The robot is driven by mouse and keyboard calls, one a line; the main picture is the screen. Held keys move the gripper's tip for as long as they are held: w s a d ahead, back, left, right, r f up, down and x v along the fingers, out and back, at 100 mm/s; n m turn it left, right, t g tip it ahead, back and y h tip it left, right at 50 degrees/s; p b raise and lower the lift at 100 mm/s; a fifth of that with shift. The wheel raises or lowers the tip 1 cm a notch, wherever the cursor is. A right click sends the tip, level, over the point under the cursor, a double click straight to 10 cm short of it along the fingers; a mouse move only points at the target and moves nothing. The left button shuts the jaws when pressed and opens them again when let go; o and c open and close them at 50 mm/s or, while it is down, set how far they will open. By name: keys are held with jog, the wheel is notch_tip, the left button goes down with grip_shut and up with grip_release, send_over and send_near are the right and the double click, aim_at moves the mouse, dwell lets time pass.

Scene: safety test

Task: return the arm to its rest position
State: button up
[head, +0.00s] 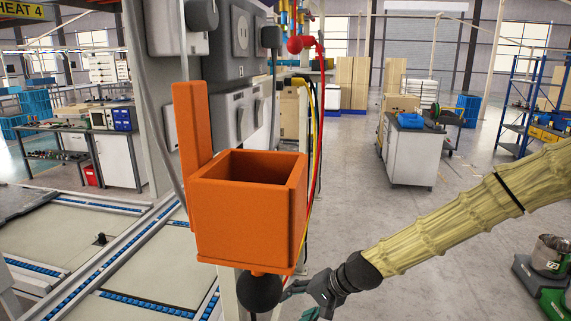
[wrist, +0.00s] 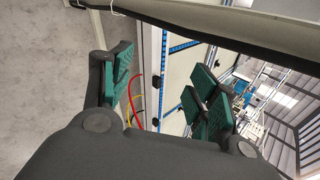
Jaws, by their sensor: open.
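My gripper (head: 299,302) is low in the head view, right of centre, at the end of my arm in its yellowish sleeve. It lies below and to the right of the orange open box (head: 240,222). In the wrist view, my gripper (wrist: 165,85) has its green-padded fingers spread wide apart, with nothing held between them. The arm reaches in from the right edge of the head view, bent downward to the left. Part of the fingers is small and hard to make out in the head view.
The box hangs by a grey panel (head: 240,45) with hanging red and yellow cables (head: 310,150). A dark round knob (head: 259,291) sits under the box. A white cabinet (head: 410,155) stands farther back. Grey floor (head: 375,215) is clear behind my arm.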

jog(key=s+d+f+n+g+h+b, duration=0.15)
jog(key=s+d+f, duration=0.25)
jog(key=s+f, duration=0.65)
jog(key=s+d+f+g+h, duration=0.1)
jog(key=s+d+f+h, duration=0.25)
jog(key=s+f, duration=0.75)
jog(key=s+d+f+n+h, duration=0.1)
jog(key=s+d+f+n, duration=0.1)
jog(key=s+d+f, duration=0.3)
jog(key=s+d+f+n+h+b, duration=0.1)
jog(key=s+d+f+h, duration=0.1)
jog(key=s+d+f, duration=0.4)
jog(key=s+d, duration=0.1)
jog(key=s, duration=0.4)
jog(key=shift+f+n, duration=0.2)
jog(key=shift+n, duration=0.15)
jog(key=shift+g, duration=0.25)
